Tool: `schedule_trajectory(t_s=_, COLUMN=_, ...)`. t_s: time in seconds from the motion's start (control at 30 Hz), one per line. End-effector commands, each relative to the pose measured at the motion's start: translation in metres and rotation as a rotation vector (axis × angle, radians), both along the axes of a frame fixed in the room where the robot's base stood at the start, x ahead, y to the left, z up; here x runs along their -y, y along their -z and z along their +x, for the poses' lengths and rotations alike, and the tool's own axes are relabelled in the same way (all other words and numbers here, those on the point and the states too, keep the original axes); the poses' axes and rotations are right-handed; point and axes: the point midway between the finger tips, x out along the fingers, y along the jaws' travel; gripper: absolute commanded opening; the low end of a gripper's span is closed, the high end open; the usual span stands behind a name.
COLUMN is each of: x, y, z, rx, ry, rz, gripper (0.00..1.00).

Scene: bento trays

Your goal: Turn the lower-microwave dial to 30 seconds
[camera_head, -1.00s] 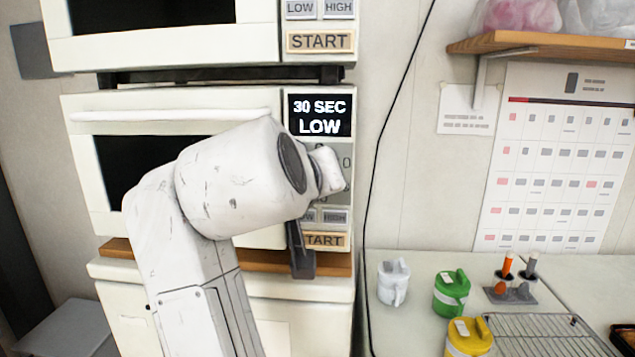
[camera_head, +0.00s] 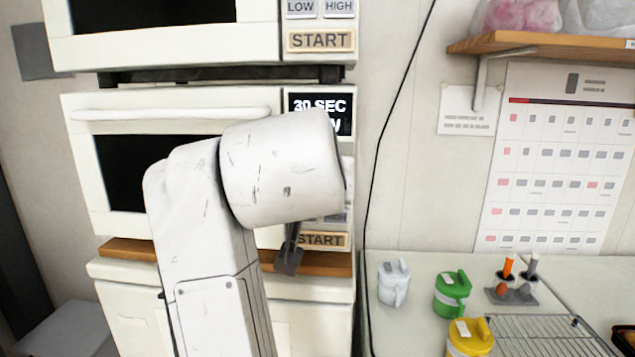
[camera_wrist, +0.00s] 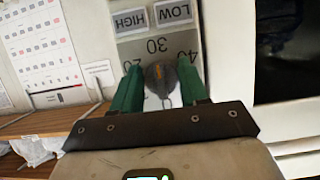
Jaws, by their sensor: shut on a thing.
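The lower microwave (camera_head: 180,104) has a display (camera_head: 345,103) that reads "30 SEC"; the line under it is mostly hidden by my arm, with only its end showing. In the wrist view, which is upside down, the dark grey dial (camera_wrist: 160,82) has an orange mark near the "30" label, with "40" to the right. My gripper (camera_wrist: 161,90) has its two green fingers on either side of the dial, shut on it. In the head view my arm hides the dial and the fingers.
The START button (camera_head: 321,240) is just below my wrist. Another microwave (camera_head: 160,45) is above. On the counter to the right are a white cup (camera_head: 393,284), a green cup (camera_head: 451,294), a yellow cup (camera_head: 468,338) and a wire rack (camera_head: 540,330). A black cable (camera_head: 381,140) hangs beside the microwaves.

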Motion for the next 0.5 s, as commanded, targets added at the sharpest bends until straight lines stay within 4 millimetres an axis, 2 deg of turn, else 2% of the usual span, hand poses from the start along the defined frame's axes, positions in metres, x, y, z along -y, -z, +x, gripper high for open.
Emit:
schedule_trajectory(t_s=0.17, x=0.0001, y=0.0038, z=0.0005, rx=-0.009, ry=0.0, rz=-0.003, gripper=0.13)
schedule_trajectory(t_s=0.2, x=0.0001, y=0.0039, z=0.0005, rx=-0.009, ry=0.001, rz=-0.003, gripper=0.45)
schedule_trajectory(t_s=0.43, x=0.0001, y=0.0022, z=0.0003, rx=-0.005, ry=0.0, rz=-0.003, gripper=0.67)
schedule_trajectory(t_s=0.5, x=0.0001, y=0.0017, z=0.0003, rx=-0.004, ry=0.0, rz=-0.002, gripper=0.69)
